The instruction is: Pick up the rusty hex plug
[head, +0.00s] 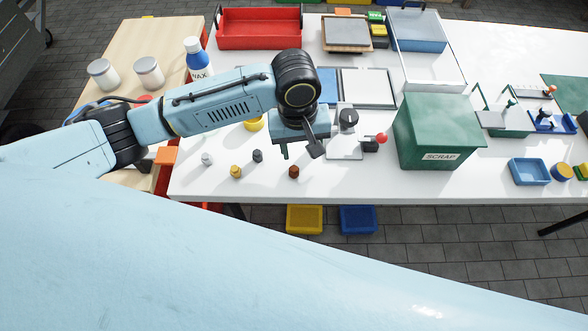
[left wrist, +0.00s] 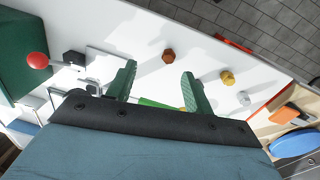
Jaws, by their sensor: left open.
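The rusty hex plug (head: 294,171) is a small brown-red piece on the white bench top near its front edge. It also shows in the left wrist view (left wrist: 168,55), just beyond the gap between the fingertips, clear of both. My left gripper (head: 299,151) is open and empty, with green fingers in the left wrist view (left wrist: 159,72). In the head view it hangs just behind the plug, apart from it. My right gripper is not in view.
Left of the plug stand a dark grey plug (head: 257,155), a brass plug (head: 235,171) and a silver plug (head: 207,158). To the right are a red-knobbed fixture (head: 372,142) and the green scrap bin (head: 438,132). The bench's front edge is close to the plug.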

